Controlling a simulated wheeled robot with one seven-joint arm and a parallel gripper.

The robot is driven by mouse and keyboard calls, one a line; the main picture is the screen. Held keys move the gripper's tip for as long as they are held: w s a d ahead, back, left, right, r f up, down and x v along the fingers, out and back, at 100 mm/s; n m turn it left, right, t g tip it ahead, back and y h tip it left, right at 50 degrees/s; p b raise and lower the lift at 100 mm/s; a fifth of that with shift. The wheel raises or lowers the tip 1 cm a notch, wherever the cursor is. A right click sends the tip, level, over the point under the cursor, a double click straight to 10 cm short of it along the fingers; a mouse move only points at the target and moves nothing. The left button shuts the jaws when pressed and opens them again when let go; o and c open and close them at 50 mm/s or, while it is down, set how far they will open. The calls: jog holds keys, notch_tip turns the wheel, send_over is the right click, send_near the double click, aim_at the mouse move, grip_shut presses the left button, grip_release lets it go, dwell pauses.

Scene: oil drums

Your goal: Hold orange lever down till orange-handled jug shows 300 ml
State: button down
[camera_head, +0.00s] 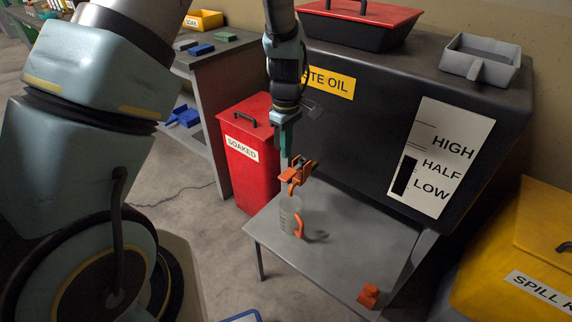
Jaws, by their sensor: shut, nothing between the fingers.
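The orange tap with its orange lever (299,171) sticks out above the grey shelf in front of the black waste oil tank. A clear jug with an orange handle (289,213) stands upright on the shelf under the tap spout. Its handle faces right. Its markings and any oil level are too small to read. My gripper (284,154) points down, shut and empty, just above and left of the lever. I cannot tell whether the fingertips touch the lever.
The black tank (375,115) has a HIGH/HALF/LOW gauge panel (441,158). A small orange object (368,296) sits at the shelf's (345,250) front right. A red SOAKED bin (250,155) stands left, a yellow spill box (520,250) right. The shelf's middle is clear.

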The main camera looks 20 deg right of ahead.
aim_at(287, 175)
notch_tip(287, 175, down, 7)
jog(key=shift+r+p, duration=0.1)
jog(key=shift+p, duration=0.65)
